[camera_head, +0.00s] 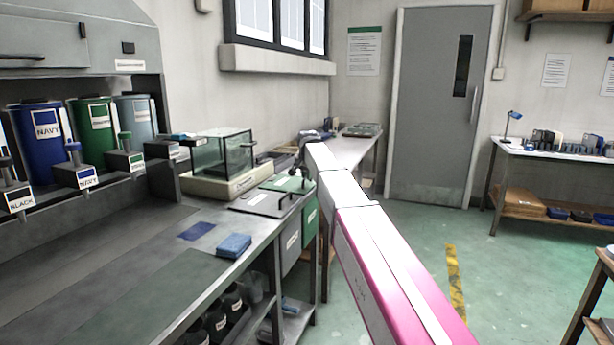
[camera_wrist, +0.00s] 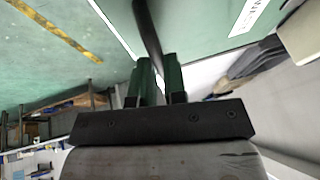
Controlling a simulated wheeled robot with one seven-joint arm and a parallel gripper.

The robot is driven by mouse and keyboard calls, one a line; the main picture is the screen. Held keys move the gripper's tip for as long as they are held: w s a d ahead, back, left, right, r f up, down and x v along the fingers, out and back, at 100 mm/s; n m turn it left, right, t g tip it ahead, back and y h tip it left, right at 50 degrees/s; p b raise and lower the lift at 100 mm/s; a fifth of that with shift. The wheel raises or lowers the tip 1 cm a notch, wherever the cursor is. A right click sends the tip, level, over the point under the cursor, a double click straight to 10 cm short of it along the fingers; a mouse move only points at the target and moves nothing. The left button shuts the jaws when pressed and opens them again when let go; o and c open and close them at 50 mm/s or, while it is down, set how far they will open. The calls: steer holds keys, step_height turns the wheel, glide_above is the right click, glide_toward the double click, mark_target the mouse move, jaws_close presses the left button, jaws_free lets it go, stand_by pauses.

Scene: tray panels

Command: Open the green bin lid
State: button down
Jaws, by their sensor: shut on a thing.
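The green bin (camera_head: 311,216) stands at the far end of the left bench. Its green lid (camera_head: 288,184) looks flat and closed in the head view. My gripper (camera_head: 304,170) is at the right edge of this lid, partly hidden by my own arm. In the wrist view, the two fingers of my gripper (camera_wrist: 158,78) are shut on a dark curved handle bar (camera_wrist: 147,35), which runs up between them. A green bin surface (camera_wrist: 190,22) with a white label lies behind the bar.
A grey bin (camera_head: 291,246) with a grey lid and a black handle (camera_head: 284,204) stands beside the green one, nearer. A glass-walled balance (camera_head: 222,160) is close by on the left. Open floor (camera_head: 415,240) lies to the right.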

mark_target(296, 184)
steer(key=shift+w+a+r, duration=0.15)
steer(key=shift+a+r, duration=0.05)
steer(key=shift+r, duration=0.3)
steer(key=w+a+r+g+h, duration=0.1)
steer(key=w+a+r, duration=0.4)
steer(key=a+r, duration=0.7)
steer(key=shift+w+a+r+n+h, duration=0.15)
steer(key=shift+w+a+n+h, duration=0.2)
steer(key=shift+a+h, duration=0.7)
steer(key=shift+a, duration=0.15)
steer(key=shift+s, duration=0.1)
steer(key=c, duration=1.2)
jaws_free()
steer(key=shift+o, duration=0.2)
steer(key=v, duration=1.1)
